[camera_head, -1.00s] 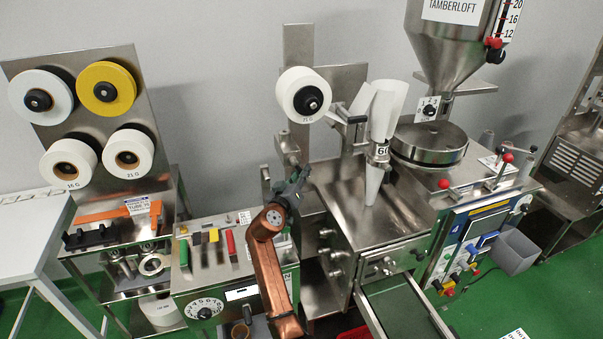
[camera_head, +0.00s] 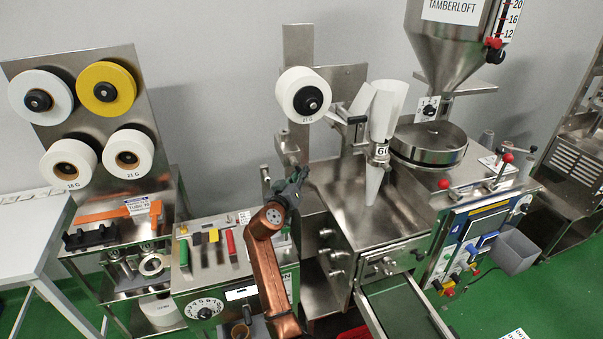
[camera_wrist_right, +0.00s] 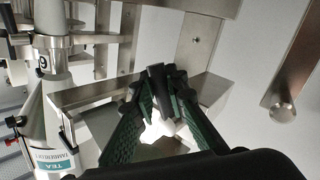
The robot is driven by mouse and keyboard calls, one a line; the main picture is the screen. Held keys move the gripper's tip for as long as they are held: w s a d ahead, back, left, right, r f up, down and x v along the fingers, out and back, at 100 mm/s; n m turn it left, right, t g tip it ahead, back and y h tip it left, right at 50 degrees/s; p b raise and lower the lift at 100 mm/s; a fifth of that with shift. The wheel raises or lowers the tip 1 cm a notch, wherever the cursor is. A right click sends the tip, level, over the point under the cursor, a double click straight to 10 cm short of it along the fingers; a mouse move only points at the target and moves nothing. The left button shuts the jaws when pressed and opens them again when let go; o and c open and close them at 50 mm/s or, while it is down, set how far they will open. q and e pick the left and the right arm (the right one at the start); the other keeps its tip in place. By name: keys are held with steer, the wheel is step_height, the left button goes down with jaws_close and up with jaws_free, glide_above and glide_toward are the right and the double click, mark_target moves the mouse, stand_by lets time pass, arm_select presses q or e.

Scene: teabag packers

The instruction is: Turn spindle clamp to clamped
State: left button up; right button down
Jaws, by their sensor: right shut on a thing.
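My right arm comes up from the bottom in the head view. Its dark gripper (camera_head: 299,176) is at the steel post below the white paper roll (camera_head: 303,94). In the right wrist view the green-padded fingers (camera_wrist_right: 160,92) close together at their tips. They are shut on a small dark part, which I take to be the spindle clamp's handle. The fingers hide most of it, so its setting cannot be read. The roll's black hub (camera_head: 308,100) faces forward, apart from the gripper. My left gripper is not in view.
The steel machine housing (camera_head: 348,205) and white forming tube (camera_head: 386,110) stand right of the gripper. A control box (camera_head: 205,270) with coloured handles lies to the left. In the wrist view, a steel bracket (camera_wrist_right: 92,92) and round knob (camera_wrist_right: 283,108) flank the fingers.

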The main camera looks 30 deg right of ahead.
steer(key=shift+w+a+f+m+g+y+p, duration=0.15)
steer(key=shift+a+m+g+y+p, duration=0.25)
steer(key=shift+a+m+y+p, duration=0.45)
steer(key=shift+w+a+f+m+g+y+p, duration=0.15)
steer(key=shift+a+m+y+p, duration=0.1)
steer(key=shift+m+y+p, duration=0.35)
steer(key=shift+a+m+g+y+p, duration=0.2)
steer(key=shift+m+y+p, duration=0.25)
steer(key=shift+m+p, duration=0.2)
steer(key=shift+f, duration=0.1)
steer(key=c, duration=1.9)
jaws_free()
